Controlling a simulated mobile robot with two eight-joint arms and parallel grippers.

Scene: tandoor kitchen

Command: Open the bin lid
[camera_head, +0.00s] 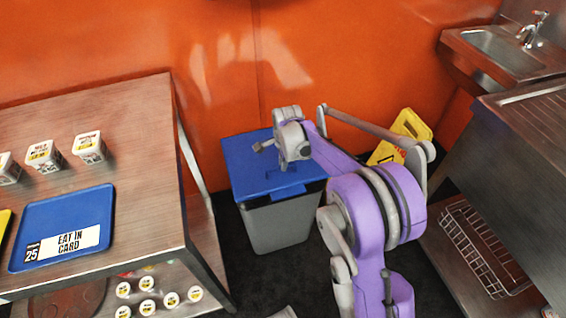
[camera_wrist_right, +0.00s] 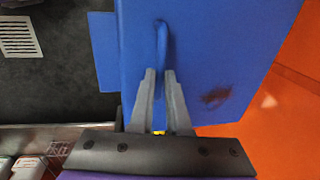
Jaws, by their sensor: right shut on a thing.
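The bin (camera_head: 278,222) is a grey box standing on the dark floor against the orange wall. Its blue bin lid (camera_head: 248,172) lies flat across the top, and fills much of the right wrist view (camera_wrist_right: 215,50). A raised blue handle (camera_wrist_right: 162,34) stands on the lid. My right gripper (camera_head: 266,147) is over the lid in the head view. In the wrist view its two fingers (camera_wrist_right: 160,74) are close together with their tips at the near end of the handle, shut on it. The gripper body hides part of the lid. My left gripper is not in view.
A steel table (camera_head: 140,115) with a blue tray (camera_head: 92,205) and small tubs stands left of the bin. A yellow floor sign (camera_head: 412,125) leans near the wall at right. A counter with a sink (camera_head: 500,48) and wire basket (camera_head: 482,250) bounds the right.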

